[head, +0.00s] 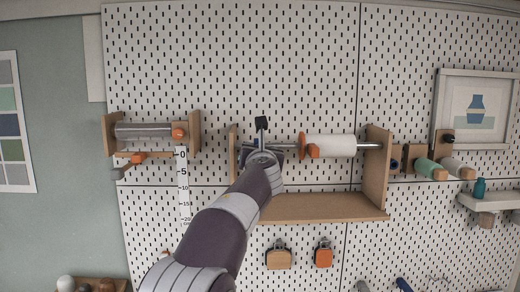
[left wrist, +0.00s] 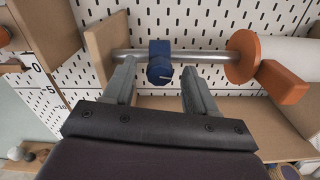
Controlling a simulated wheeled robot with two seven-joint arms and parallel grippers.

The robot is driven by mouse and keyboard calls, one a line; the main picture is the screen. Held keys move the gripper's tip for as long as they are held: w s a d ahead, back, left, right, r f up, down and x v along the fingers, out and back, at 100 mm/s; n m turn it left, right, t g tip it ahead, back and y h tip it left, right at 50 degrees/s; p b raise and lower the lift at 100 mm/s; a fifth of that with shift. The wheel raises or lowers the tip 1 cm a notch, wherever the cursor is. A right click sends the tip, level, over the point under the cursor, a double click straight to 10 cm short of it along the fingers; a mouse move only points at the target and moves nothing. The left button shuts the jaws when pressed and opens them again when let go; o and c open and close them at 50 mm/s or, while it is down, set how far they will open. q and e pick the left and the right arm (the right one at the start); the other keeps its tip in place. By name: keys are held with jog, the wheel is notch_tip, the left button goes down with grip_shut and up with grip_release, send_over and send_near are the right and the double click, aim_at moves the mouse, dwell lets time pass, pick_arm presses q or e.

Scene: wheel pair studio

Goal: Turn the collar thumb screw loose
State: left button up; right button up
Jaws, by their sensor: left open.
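In the left wrist view a blue collar (left wrist: 159,47) sits around a grey metal rod (left wrist: 205,57). Its blue thumb screw (left wrist: 160,71) faces the camera and carries a pale mark. My left gripper (left wrist: 158,66) is open, with one finger on each side of the thumb screw and a visible gap on both sides. In the head view my left gripper (head: 262,142) is in front of the rod's left part and mostly hides the collar. My right gripper is in neither view.
An orange flange (left wrist: 241,57) with an orange block (left wrist: 284,82) stands on the rod right of the collar, beside a white roll (head: 334,146). Wooden brackets (head: 377,168) hold the rod above a wooden shelf (head: 320,208). Another roller (head: 143,131) is at left.

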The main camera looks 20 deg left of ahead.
pick_arm(q)
jog(key=shift+w, duration=0.1)
grip_shut()
jog(key=shift+f, duration=0.1)
jog(key=shift+a+f+n+b, duration=0.15)
jog(key=shift+n+b, duration=1.25)
jog(key=shift+n, duration=3.5)
jog(key=shift+a+f+n+b, duration=0.1)
jog(key=shift+n+b, duration=1.3)
jog(key=shift+n, duration=3.8)
